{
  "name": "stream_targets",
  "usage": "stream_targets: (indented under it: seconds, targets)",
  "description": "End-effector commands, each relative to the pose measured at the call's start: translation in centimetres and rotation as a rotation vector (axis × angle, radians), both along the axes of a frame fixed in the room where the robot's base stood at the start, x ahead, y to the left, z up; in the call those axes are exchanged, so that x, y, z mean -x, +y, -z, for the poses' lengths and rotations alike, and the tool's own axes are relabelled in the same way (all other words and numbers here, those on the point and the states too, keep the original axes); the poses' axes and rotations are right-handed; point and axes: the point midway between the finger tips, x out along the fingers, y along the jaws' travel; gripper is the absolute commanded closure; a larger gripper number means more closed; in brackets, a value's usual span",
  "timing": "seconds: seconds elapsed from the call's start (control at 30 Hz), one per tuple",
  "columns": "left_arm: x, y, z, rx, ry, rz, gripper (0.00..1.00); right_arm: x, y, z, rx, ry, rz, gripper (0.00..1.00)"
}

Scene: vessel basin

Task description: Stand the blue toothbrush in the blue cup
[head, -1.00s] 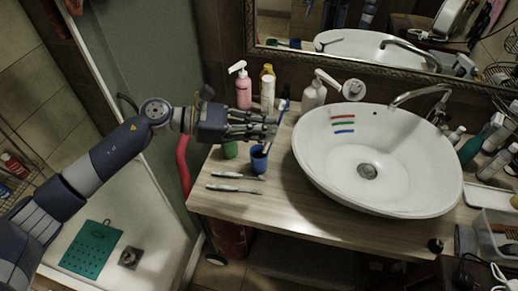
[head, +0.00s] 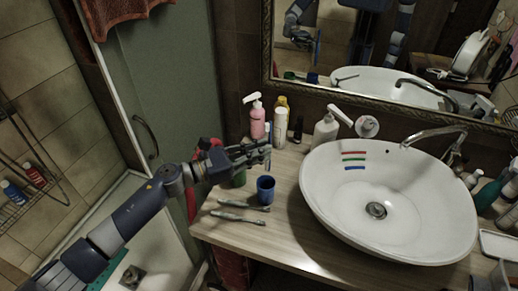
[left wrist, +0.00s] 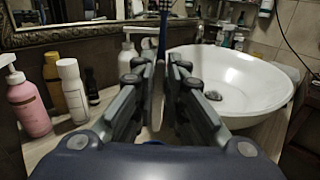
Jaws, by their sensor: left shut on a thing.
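My left gripper (head: 268,154) is shut on the blue toothbrush and holds it above the counter, just behind and above the blue cup. In the left wrist view the toothbrush (left wrist: 163,28) stands upright between the fingertips, its blue upper part reaching the top edge. In the head view it is hard to make out against the fingers and bottles. The blue cup (head: 265,190) stands upright on the counter, its opening showing dark. I cannot tell whether the toothbrush's lower end is over the cup. My right gripper is not in view.
A green cup (head: 239,180) stands left of the blue one, partly behind my gripper. Two toothbrushes (head: 244,204) (head: 238,217) lie in front. Bottles, including a pink pump bottle (head: 257,121), stand behind. The white basin (head: 388,205) is to the right.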

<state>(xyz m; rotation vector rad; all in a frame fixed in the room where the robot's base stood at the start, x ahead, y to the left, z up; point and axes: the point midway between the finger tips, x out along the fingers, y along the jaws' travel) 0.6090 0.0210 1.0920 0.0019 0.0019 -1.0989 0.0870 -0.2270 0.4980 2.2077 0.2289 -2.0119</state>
Motion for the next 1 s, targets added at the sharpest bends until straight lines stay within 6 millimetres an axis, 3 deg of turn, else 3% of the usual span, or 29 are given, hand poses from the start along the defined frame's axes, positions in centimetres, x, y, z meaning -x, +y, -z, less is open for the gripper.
stream_targets:
  seconds: [0.4, 1.0]
  targets:
    - [0.0, 0.0, 3.7, 0.002, 0.001, 0.0, 1.0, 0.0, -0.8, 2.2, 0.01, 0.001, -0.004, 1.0]
    - [0.0, 0.0, 8.0, 0.0, -0.001, 0.001, 1.0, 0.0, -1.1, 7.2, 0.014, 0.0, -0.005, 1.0]
